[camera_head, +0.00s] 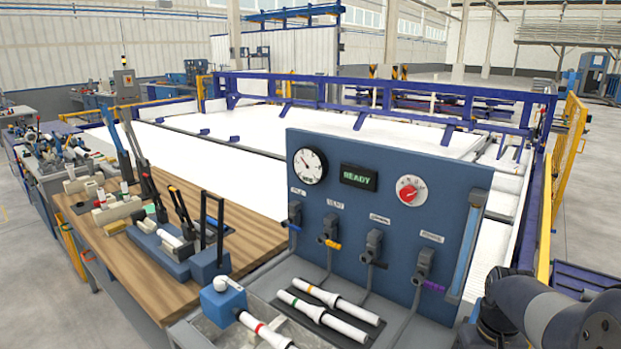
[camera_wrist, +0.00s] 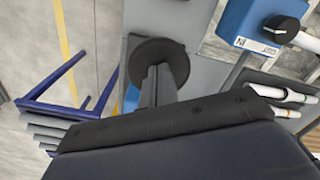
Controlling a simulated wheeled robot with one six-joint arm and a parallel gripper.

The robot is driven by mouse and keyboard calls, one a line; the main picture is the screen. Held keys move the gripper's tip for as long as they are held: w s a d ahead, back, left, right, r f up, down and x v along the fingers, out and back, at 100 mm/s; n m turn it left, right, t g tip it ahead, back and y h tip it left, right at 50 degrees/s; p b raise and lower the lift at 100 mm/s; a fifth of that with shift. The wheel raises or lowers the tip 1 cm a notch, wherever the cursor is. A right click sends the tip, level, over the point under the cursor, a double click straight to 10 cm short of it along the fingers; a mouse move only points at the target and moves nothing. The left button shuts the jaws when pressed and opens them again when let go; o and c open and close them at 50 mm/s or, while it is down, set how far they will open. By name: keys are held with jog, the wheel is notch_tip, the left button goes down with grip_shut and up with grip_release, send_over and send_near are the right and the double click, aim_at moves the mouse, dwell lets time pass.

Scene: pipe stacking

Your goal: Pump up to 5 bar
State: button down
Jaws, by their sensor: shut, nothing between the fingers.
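A blue panel (camera_head: 345,240) carries a round white pressure gauge (camera_head: 309,165), a READY display (camera_head: 359,177) and a red-centred dial (camera_head: 411,190). The gauge needle points to the upper left; its figures are too small to read. Below are several valves with blue, yellow (camera_head: 332,244), black and purple (camera_head: 433,286) handles. In the wrist view, my gripper (camera_wrist: 158,84) is shut and empty in front of a black round disc (camera_wrist: 148,54). I cannot tell whether they touch. A blue box marked IN and OUT (camera_wrist: 240,25) with a black knob (camera_wrist: 284,24) is to its right.
White pipes with coloured bands (camera_head: 330,315) lie on a tray before the panel. A blue block (camera_head: 222,302) stands to their left. A wooden bench (camera_head: 110,255) with tools is further left. My arm is at the lower right of the head view. Blue rails (camera_wrist: 75,85) show in the wrist view.

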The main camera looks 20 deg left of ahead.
jog(key=f+b, duration=0.1)
jog(key=f, duration=0.1)
jog(key=f+b, duration=0.1)
jog(key=f, duration=0.1)
jog(key=f+b, duration=0.2)
jog(key=shift+w+d+f, duration=0.1)
jog(key=shift+w+f, duration=0.15)
jog(key=r+p, duration=0.2)
jog(key=r, duration=0.1)
jog(key=r+p, duration=0.5)
jog(key=r, duration=0.1)
jog(key=shift+s+r+p, duration=0.35)
jog(key=shift+s+r, duration=0.05)
jog(key=shift+f, duration=0.1)
jog(key=shift+f, duration=0.1)
jog(key=shift+w+f+b, duration=0.15)
jog(key=shift+f+b, duration=1.55)
jog(key=shift+f, duration=0.65)
jog(key=shift+w+f+b, duration=0.1)
jog(key=shift+f+b, duration=1.6)
jog(key=shift+f, duration=0.65)
jog(key=r+p, duration=0.2)
jog(key=r, duration=0.1)
jog(key=r+p, duration=0.5)
jog(key=r, duration=0.1)
jog(key=shift+s+a+r+p, duration=0.2)
jog(key=shift+s+r+p, duration=0.1)
jog(key=shift+s+r, duration=0.1)
jog(key=shift+f, duration=0.1)
jog(key=shift+f, duration=0.1)
